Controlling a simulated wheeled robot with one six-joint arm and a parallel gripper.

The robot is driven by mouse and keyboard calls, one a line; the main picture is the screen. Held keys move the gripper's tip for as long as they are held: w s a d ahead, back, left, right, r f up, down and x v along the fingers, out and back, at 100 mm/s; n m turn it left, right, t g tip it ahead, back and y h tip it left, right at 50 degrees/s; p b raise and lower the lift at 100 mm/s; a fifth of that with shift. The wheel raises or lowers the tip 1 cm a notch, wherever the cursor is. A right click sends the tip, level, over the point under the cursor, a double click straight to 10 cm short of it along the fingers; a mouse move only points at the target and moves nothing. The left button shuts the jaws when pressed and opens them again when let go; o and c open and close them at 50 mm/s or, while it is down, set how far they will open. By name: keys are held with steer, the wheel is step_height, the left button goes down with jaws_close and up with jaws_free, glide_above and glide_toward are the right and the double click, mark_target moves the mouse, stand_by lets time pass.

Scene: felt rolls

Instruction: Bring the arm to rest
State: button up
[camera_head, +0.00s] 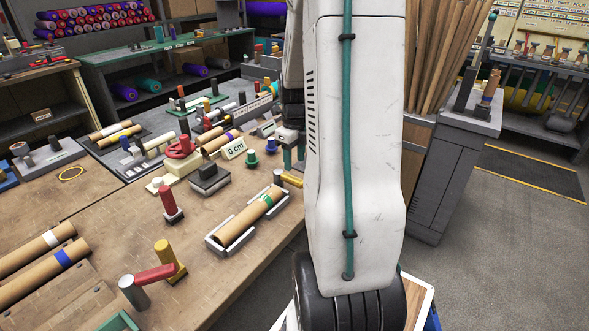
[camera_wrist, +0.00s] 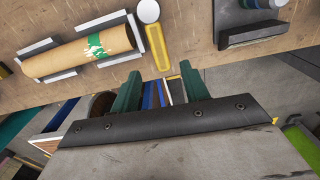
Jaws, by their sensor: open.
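My white arm with a teal cable fills the middle of the head view and hides part of the workbench. In the wrist view my gripper (camera_wrist: 161,80) is open, its two green fingers apart with nothing between them. The fingers point at the front edge of the wooden workbench (camera_head: 215,285). A cardboard tube with a green band (camera_head: 249,217) lies in a grey cradle (camera_head: 212,245). It also shows left of the fingers in the wrist view (camera_wrist: 78,53), apart from them. In the head view my gripper (camera_head: 292,158) is partly hidden behind the arm.
A red-topped stand (camera_head: 170,203) and a red-handled yellow and grey piece (camera_head: 154,274) stand on the bench. More tubes (camera_head: 40,277) lie at left. A grey cabinet (camera_head: 440,185) with wooden poles (camera_head: 440,55) stands right of my arm. Floor is clear at lower right.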

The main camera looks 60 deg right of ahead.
steer(key=shift+r, duration=0.65)
steer(key=shift+s+a+n, duration=0.1)
steer(key=shift+n, duration=0.6)
steer(key=s+a+r+n, duration=0.4)
steer(key=a+n, duration=0.7)
steer(key=s+a+r+n+t, duration=0.1)
steer(key=s+a+r+n, duration=0.3)
steer(key=a+n, duration=0.7)
steer(key=s+a+r+n, duration=0.4)
steer(key=a+r+n, duration=0.2)
steer(key=a+n, duration=0.5)
steer(key=shift+s+a+r+n, duration=0.25)
steer(key=shift+s+n, duration=0.15)
steer(key=shift+n, duration=0.6)
